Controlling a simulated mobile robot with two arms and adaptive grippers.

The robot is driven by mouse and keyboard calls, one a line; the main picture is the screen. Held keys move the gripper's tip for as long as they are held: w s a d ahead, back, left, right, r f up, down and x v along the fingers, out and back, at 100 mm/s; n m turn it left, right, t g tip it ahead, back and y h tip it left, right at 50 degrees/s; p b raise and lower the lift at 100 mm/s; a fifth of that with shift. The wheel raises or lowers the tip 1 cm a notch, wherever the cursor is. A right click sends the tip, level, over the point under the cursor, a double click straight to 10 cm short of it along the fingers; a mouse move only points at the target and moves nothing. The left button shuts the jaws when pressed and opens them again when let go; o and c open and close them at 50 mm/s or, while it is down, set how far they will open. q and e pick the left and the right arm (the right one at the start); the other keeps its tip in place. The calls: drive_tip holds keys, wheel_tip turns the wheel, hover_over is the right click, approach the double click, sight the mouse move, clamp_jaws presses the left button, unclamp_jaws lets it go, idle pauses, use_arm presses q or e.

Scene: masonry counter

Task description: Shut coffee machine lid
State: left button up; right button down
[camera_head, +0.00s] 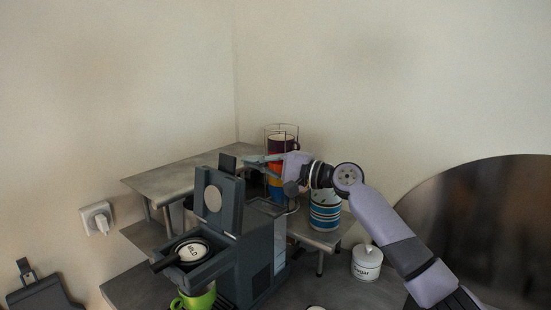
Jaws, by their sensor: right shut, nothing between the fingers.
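The dark grey coffee machine (257,255) stands on the counter left of centre. Its lid (229,211) is open and stands upright, with a pale round disc on its inner face. Below the lid, the open top shows a round capsule marked "MILD" (193,251). A green cup (194,299) sits under the front of the machine. My right gripper (250,160) is shut and empty, pointing left, close to the upper edge of the lid. Whether it touches the lid cannot be told. My left gripper is not in view.
A grey raised shelf (165,184) stands behind the machine. A rack of stacked coloured cups (275,172) and a blue-striped cup (325,216) are near my right arm. A white lidded jar (367,263) stands at right. A dark object (42,295) lies at lower left.

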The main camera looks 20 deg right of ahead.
use_arm(q)
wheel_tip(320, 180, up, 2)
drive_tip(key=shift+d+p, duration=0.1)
drive_tip(key=shift+p, duration=0.55)
use_arm(e)
drive_tip(key=s+a, duration=0.2)
drive_tip(key=a, duration=0.1)
drive_tip(key=shift+s+r, duration=0.2)
drive_tip(key=shift+r, duration=0.15)
